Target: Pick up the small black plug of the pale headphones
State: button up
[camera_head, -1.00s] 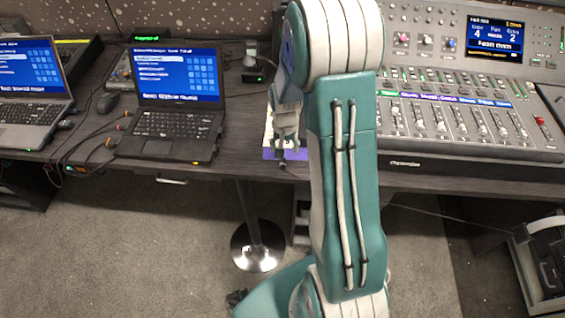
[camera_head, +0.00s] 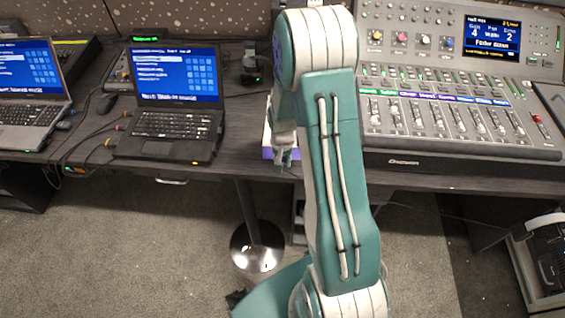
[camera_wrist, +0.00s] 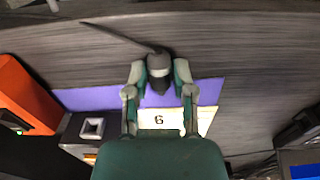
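The small black plug (camera_wrist: 158,75), with a grey band, sits between the two fingertips of my gripper (camera_wrist: 160,70) in the wrist view. Both fingers appear shut against its sides. A dark cable (camera_wrist: 120,35) runs from it to the upper left. Behind the plug lies a purple sheet edge; I cannot tell whether the plug touches the surface. In the head view my gripper (camera_head: 285,157) is small at the table's front edge, and the plug cannot be made out clearly there. The pale headphones cannot be identified clearly.
A white card marked like a 6 or 9 (camera_wrist: 195,115) lies by the purple sheet (camera_wrist: 90,98). An orange block (camera_wrist: 25,90) is at left. A laptop (camera_head: 170,135) stands left of my gripper, a mixing console (camera_head: 460,155) right.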

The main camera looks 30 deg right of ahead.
aim_at(283, 160)
dwell(0.3)
jog(key=shift+r, duration=0.45)
notch_tip(283, 160, up, 2)
jog(key=shift+r, duration=0.2)
jog(key=s+a+r, duration=0.1)
jog(key=s+r, duration=0.4)
jog(key=s, duration=0.3)
jog(key=s+a+r, duration=0.1)
jog(key=s+r, duration=0.3)
jog(key=s, duration=0.4)
jog(key=shift+s+a+r, duration=0.25)
jog(key=shift+a+r, duration=0.1)
jog(key=shift+a, duration=0.05)
